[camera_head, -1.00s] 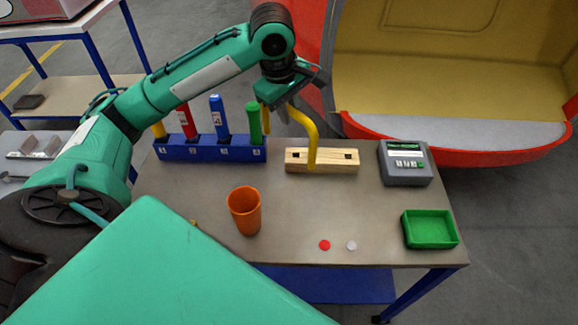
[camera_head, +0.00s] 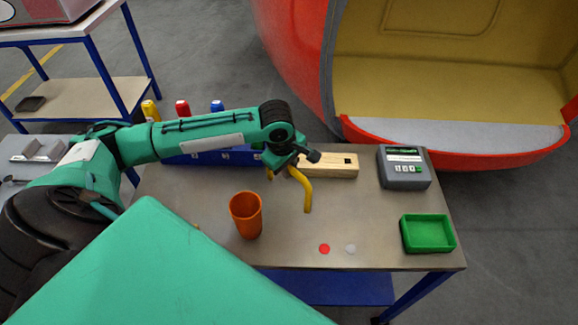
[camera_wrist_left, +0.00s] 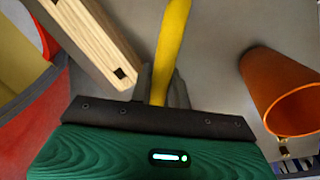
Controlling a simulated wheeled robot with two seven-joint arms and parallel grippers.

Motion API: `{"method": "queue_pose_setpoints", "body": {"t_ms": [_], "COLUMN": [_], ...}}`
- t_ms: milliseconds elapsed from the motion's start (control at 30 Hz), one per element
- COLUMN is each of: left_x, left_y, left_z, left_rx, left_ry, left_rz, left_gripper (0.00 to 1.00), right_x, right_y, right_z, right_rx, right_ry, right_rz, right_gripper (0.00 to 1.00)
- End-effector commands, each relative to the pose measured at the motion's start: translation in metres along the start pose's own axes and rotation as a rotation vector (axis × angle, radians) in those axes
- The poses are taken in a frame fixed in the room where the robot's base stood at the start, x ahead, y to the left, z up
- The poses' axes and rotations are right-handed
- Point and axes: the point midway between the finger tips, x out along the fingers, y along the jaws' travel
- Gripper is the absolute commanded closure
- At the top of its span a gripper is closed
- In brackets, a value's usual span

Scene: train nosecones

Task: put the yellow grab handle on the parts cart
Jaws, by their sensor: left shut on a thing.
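The yellow grab handle (camera_head: 306,192) is a bent bar over the bench, just in front of the wooden block. My left gripper (camera_head: 291,170) is shut on it. In the left wrist view the handle (camera_wrist_left: 172,45) runs out from between the fingers, clear of the block (camera_wrist_left: 85,40). The parts cart appears to be the blue-legged shelf unit (camera_head: 85,97) at the upper left, with a lower shelf and a pale top. My right gripper is not in view.
On the bench (camera_head: 180,195) stand an orange cup (camera_head: 246,216), a green tray (camera_head: 428,234), a grey device (camera_head: 404,170) and the wooden block (camera_head: 335,165). A blue rack (camera_head: 205,158) with coloured items stands at the back left, partly behind my arm. The bench's middle is mostly clear.

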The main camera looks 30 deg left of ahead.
Motion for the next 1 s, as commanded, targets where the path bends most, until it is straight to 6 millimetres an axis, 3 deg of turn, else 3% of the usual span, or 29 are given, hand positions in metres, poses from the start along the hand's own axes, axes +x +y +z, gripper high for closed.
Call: {"method": "queue_pose_setpoints", "body": {"t_ms": [333, 367, 467, 833, 1000], "left_x": [0.002, 0.003, 0.003, 0.001, -0.025], "left_y": [0.0, -0.001, -0.001, 0.0, 0.0], "left_z": [0.0, 0.0, 0.0, 0.0, 0.0], "left_rx": [0.0, 0.0, 0.0, 0.0, 0.0], "left_ry": [-0.001, -0.001, 0.0, 0.0, 0.0], "left_rz": [0.001, 0.0, 0.001, 0.002, 0.005], "left_gripper": [1.0, 0.8, 0.61, 0.61, 0.61], "right_x": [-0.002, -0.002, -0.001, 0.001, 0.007], "right_y": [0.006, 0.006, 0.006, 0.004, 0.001], "right_z": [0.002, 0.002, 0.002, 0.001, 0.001], "right_rx": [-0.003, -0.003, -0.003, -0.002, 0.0], "right_ry": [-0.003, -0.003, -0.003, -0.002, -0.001], "right_rz": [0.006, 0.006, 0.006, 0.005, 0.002], "right_gripper": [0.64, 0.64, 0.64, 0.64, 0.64]}}
